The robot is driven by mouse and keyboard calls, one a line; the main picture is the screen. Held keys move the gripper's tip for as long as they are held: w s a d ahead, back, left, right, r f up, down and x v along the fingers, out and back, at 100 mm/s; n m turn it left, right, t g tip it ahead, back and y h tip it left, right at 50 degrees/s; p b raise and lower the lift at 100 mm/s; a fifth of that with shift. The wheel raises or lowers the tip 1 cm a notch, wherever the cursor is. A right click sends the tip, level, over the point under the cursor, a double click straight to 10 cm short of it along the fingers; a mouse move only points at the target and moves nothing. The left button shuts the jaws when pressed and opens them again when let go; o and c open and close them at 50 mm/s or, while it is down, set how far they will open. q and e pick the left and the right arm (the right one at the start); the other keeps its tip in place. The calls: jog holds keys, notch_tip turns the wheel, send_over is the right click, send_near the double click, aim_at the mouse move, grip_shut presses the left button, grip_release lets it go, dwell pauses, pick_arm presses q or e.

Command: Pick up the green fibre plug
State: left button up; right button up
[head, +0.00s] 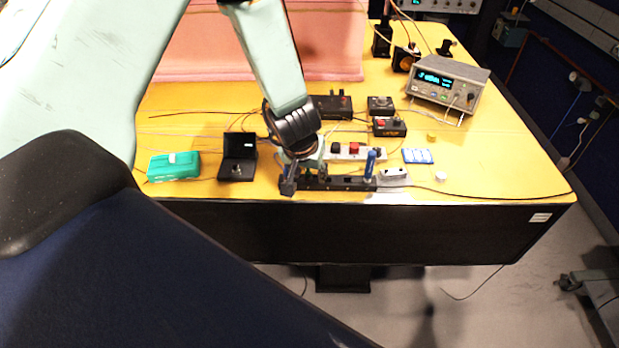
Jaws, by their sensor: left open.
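My left gripper (303,183) is open and points down at the left end of a black strip (345,184) near the table's front edge. A blue plug (370,163) stands upright in the strip, right of the gripper. I cannot clearly make out the green fibre plug; the gripper covers the left part of the strip. I cannot tell whether anything is between the fingers. My right gripper is not in view.
On the yellow table (510,150) stand an open black box (238,157), a teal case (174,167), a pale panel with knobs (342,152), a grey connector block (394,177) and a grey instrument (447,84). A pink foam wall (200,45) rises behind. Several cables cross the table.

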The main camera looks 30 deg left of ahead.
pick_arm(q)
jog(key=shift+w+a, duration=0.1)
jog(key=shift+a, duration=0.15)
jog(key=shift+a+f, duration=0.1)
jog(key=shift+c, duration=0.7)
jog(key=shift+d, duration=0.3)
jog(key=c, duration=0.6)
jog(key=shift+a, duration=0.1)
grip_shut()
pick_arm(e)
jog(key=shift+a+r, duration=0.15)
pick_arm(q)
jog(key=shift+a, duration=0.1)
